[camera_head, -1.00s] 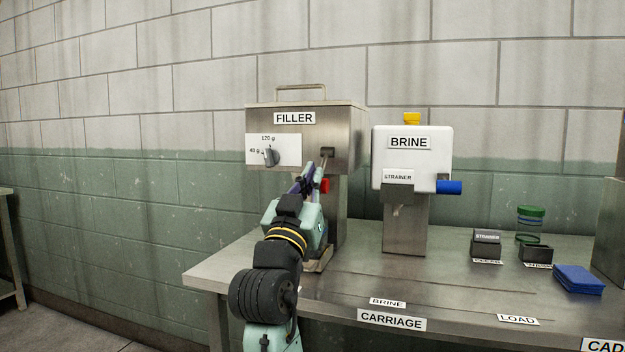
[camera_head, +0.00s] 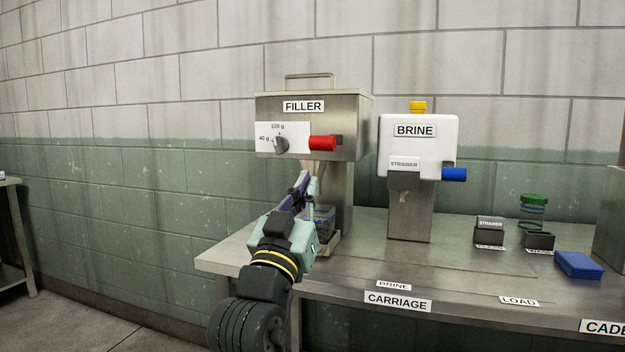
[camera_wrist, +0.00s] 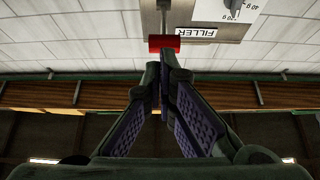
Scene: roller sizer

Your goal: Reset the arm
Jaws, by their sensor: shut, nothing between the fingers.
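My gripper (camera_head: 302,184) is shut and empty in front of the filler, below its red handle, apart from it. In the wrist view its fingertips (camera_wrist: 164,62) meet in the middle, under the red handle (camera_wrist: 164,43). The filler (camera_head: 352,128) is a steel box on a column. Its red handle (camera_head: 322,143) sticks out level toward me, right of the dial (camera_head: 282,145).
The steel bench (camera_head: 345,268) runs to the right. On it stand the brine dispenser (camera_head: 452,138), black holders, a green-lidded jar (camera_head: 532,210) and a blue pad (camera_head: 579,264). Clear floor (camera_head: 70,320) lies left of the bench.

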